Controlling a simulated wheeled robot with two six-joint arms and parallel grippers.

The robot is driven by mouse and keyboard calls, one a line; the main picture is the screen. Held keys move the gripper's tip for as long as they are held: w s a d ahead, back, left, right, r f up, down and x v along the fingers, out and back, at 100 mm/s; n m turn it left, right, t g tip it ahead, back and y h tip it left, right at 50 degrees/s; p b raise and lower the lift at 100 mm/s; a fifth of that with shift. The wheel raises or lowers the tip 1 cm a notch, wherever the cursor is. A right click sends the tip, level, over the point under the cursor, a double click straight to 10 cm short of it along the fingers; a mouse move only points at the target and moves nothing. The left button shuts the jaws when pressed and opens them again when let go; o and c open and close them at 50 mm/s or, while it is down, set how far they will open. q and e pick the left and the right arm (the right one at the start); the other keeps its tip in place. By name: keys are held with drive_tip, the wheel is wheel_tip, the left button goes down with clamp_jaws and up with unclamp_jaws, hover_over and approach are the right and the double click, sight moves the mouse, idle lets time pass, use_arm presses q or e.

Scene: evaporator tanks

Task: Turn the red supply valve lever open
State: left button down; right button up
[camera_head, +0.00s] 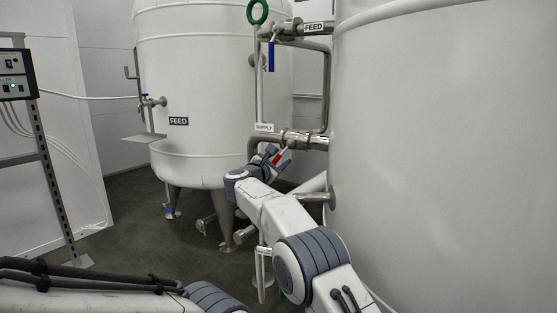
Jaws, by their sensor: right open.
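The red supply valve lever (283,159) shows as a small red piece just below the steel supply pipe (307,141), close to the white SUPPLY label (264,127). My right gripper (272,152) is at the lever, at the end of the arm that rises from the bottom right. It is open. The gripper and wrist partly hide the lever, and I cannot tell whether the fingers touch it. My left arm lies along the bottom left, and its gripper is not in view.
A large white tank (430,150) fills the right side. Another white tank (215,80) on legs stands behind. A control panel (16,75) stands left. The grey floor (135,225) is clear centre-left.

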drive_tip(key=b+v, duration=0.1)
drive_tip(key=v, duration=0.9)
drive_tip(key=shift+s, duration=0.2)
drive_tip(key=shift+a, duration=0.15)
